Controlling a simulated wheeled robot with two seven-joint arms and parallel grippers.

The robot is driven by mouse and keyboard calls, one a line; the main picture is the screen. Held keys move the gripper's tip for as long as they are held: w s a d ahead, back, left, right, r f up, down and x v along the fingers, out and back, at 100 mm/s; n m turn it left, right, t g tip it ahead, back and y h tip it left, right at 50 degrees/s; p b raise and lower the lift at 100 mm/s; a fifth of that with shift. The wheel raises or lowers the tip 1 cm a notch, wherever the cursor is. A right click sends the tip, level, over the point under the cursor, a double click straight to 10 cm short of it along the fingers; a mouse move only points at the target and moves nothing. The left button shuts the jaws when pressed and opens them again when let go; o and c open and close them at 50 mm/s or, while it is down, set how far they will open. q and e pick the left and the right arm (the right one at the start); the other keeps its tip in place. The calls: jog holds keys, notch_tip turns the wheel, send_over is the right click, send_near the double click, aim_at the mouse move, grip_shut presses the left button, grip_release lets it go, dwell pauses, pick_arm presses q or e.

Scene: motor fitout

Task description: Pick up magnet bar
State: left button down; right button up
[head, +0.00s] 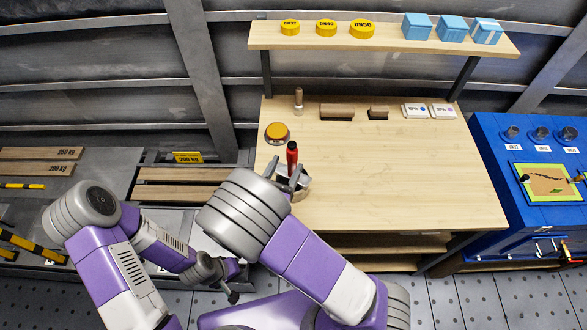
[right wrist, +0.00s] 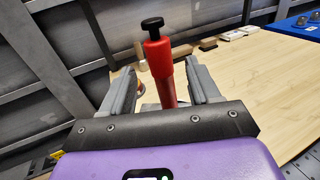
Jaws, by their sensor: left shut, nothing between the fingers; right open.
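The magnet bar looks to be the red rod with a black knob on top (head: 292,152), standing at the left part of the wooden table. In the right wrist view the red rod (right wrist: 160,65) rises between the two grey fingers, with a gap on each side. My right gripper (head: 292,178) is open around it; the rod's lower end is hidden behind the gripper body. My left gripper (head: 231,285) is shut and empty, low in front of the table's left side, away from the rod.
On the wooden table (head: 420,180), an orange-topped round item (head: 277,132) stands close behind the rod. Brushes (head: 337,112) and white boxes (head: 414,110) line the back. A shelf (head: 385,40) holds yellow caps and blue boxes. The table's middle and right are clear. A blue bench (head: 500,215) stands right.

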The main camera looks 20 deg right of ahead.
aim_at(290, 159)
jog(key=x, duration=0.5)
grip_shut()
dwell(0.3)
